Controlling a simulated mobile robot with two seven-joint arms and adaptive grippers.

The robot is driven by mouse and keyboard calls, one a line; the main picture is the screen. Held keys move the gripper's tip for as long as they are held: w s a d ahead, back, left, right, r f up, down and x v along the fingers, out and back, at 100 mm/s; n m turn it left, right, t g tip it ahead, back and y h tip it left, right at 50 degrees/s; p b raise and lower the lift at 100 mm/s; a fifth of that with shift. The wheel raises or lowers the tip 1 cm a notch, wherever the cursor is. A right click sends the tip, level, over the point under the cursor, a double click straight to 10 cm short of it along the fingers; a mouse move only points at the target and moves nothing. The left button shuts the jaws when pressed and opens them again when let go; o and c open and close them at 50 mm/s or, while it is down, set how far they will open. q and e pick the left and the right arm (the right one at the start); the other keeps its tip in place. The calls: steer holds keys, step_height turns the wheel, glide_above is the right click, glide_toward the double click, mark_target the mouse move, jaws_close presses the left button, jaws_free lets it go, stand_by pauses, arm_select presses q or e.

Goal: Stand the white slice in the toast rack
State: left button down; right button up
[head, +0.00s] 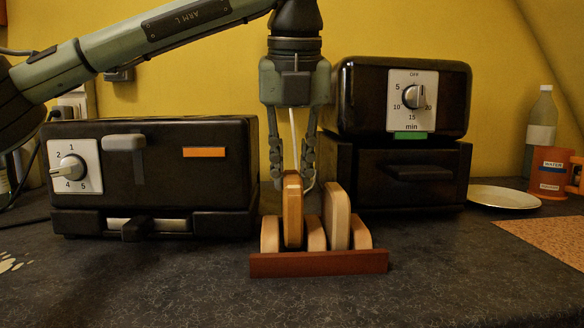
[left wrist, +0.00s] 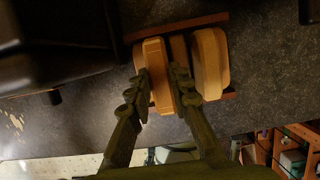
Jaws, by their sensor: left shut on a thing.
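The toast rack (head: 318,264) stands on the counter, with a red-brown front bar and pale rounded dividers. My left gripper (head: 291,180) points down over it, shut on a golden-brown slice (head: 292,212), also visible in the left wrist view (left wrist: 158,72). This slice is upright, its lower part between the left and middle dividers; whether it touches the rack bottom is hidden. A paler, cream-sided slice (head: 337,216) stands upright between the middle and right dividers, ungripped; it also shows in the left wrist view (left wrist: 209,60). Colour alone does not settle which is the white slice. My right gripper is out of view.
A black toaster (head: 220,190) stands close left of the rack. A black timer unit (head: 360,100) sits on a dark box (head: 430,190) behind right. A plate (head: 503,197), an orange mug (head: 550,170) and a bottle (head: 542,130) are farther right. The counter in front is clear.

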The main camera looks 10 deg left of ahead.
arm_select(q)
steer(key=shift+f+b, duration=0.8)
steer(key=shift+f, duration=0.25)
steer(key=c, duration=1.3)
jaws_free()
steer(key=shift+o, duration=0.6)
steer(key=shift+o, duration=0.7)
steer(key=shift+r, duration=0.25)
steer(key=shift+p+v, duration=1.25)
steer(key=shift+v, duration=0.85)
